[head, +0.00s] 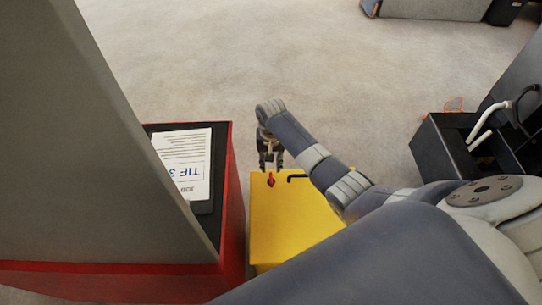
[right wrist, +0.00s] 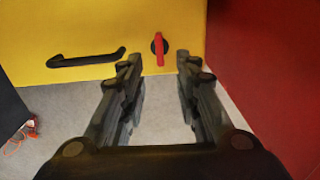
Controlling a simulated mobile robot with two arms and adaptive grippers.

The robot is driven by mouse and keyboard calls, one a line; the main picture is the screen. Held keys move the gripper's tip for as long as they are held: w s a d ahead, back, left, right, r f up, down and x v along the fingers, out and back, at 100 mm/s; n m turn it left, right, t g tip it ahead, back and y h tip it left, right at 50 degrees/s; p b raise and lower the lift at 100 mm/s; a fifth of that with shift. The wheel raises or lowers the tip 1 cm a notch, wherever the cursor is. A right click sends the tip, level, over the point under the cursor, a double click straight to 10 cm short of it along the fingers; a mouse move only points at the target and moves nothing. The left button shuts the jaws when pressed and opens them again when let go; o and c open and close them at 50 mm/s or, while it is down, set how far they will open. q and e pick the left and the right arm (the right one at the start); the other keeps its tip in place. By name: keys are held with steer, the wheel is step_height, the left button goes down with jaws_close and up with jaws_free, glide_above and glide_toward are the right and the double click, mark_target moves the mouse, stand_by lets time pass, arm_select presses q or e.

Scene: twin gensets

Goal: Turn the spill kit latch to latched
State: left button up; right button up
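The spill kit is a yellow box (head: 290,225) standing on the floor; its yellow front (right wrist: 100,25) fills the upper left of the right wrist view. Its latch is a red lever on a black round base (right wrist: 159,47), and the lever stands upright in that view. The latch also shows in the head view (head: 271,181). My right gripper (head: 270,165) is at the box's far side, by the latch. In the wrist view my right gripper (right wrist: 158,62) is open and empty, its fingertips either side of the lever's lower end; contact cannot be told. My left gripper is out of view.
A black handle (right wrist: 88,58) is on the yellow front, left of the latch in the wrist view. A red cabinet (head: 232,215) with a paper sheet (head: 185,160) on top stands close beside the box. A black bin (head: 445,155) stands at right.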

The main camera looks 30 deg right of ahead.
step_height(320, 180, up, 3)
steer(key=shift+r, duration=0.1)
stand_by(0.6)
